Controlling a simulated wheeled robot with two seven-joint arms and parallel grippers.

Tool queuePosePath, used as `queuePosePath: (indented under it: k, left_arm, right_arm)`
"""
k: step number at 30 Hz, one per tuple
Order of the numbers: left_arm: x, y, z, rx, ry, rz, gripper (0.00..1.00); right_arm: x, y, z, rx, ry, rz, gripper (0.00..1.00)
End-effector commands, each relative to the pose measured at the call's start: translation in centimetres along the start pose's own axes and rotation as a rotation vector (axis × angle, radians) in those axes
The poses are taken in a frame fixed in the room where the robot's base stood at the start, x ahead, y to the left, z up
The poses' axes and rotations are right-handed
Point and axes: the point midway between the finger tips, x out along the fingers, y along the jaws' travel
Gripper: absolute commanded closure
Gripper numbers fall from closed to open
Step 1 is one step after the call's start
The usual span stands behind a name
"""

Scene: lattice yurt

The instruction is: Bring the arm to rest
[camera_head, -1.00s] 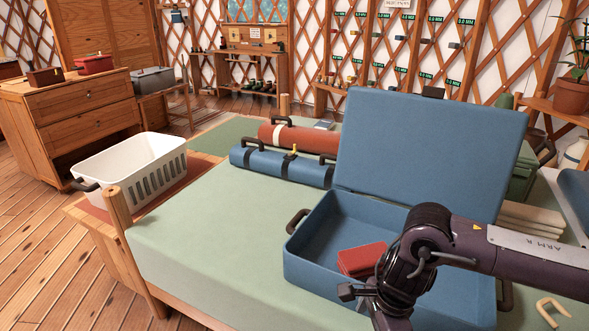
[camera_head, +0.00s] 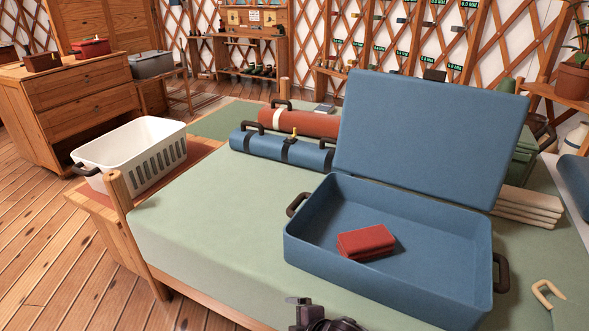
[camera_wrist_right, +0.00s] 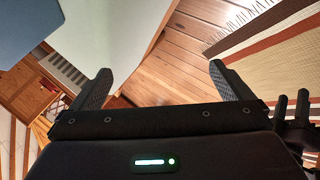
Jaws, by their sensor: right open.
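My right arm shows only as a small dark part (camera_head: 318,322) at the bottom edge of the head view, in front of the bed. In the right wrist view my right gripper (camera_wrist_right: 160,78) has its two fingers wide apart with nothing between them. Beyond the fingers is the plank floor, with the bed's edge at the left. A folded red cloth item (camera_head: 366,242) lies inside the open blue suitcase (camera_head: 390,282), clear of the gripper.
The suitcase stands lid-up on the green bed (camera_head: 215,232). A blue roll (camera_head: 275,153) and a red roll (camera_head: 305,122) lie behind it. A white basket (camera_head: 130,155) stands at the left. A cane-like hook (camera_head: 546,292) is at the right. A striped rug (camera_wrist_right: 280,70) lies on the floor.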

Motion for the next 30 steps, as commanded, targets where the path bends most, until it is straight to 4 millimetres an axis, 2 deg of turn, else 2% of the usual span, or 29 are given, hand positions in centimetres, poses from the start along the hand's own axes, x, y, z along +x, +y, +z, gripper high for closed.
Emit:
queuePosePath:
  k: [1,3,6,9,15,19,20,23,26,30]
  left_arm:
    - [0.0,0.0,0.0,0.0,0.0,0.0,0.64]
    - [0.0,0.0,0.0,0.0,0.0,0.0,0.64]
    - [0.0,0.0,0.0,0.0,0.0,0.0,0.64]
    - [0.0,0.0,0.0,0.0,0.0,0.0,0.64]
    - [0.0,0.0,0.0,0.0,0.0,0.0,0.64]
    - [0.0,0.0,0.0,0.0,0.0,0.0,0.64]
    - [-0.2,0.0,0.6,-0.001,-0.008,0.0,0.64]
    - [0.7,-0.1,2.1,-0.004,-0.014,-0.002,0.64]
    - [1.4,-0.2,3.9,-0.006,-0.019,-0.003,0.64]
    - [2.0,-0.4,7.5,-0.01,-0.029,-0.007,0.64]
  right_arm:
    - [0.4,-3.7,2.6,0.228,-0.072,-0.041,0.01]
    - [0.3,-7.7,6.1,0.502,-0.178,-0.071,0.01]
    - [-0.5,-13.4,9.8,0.803,-0.316,-0.103,0.01]
    - [-1.8,-18.2,12.4,1.022,-0.436,-0.123,0.01]
    - [-4.6,-26.2,15.5,1.325,-0.633,-0.142,0.01]
    - [-6.6,-30.6,16.7,1.476,-0.749,-0.145,0.01]
    - [-6.8,-30.3,16.6,1.465,-0.742,-0.144,0.01]
    - [-6.8,-31.8,16.9,1.46,-0.744,-0.146,0.01]
    - [-7.2,-33.7,17.2,1.46,-0.749,-0.149,0.01]
    - [-8.7,-37.0,17.4,1.459,-0.76,-0.153,0.01]
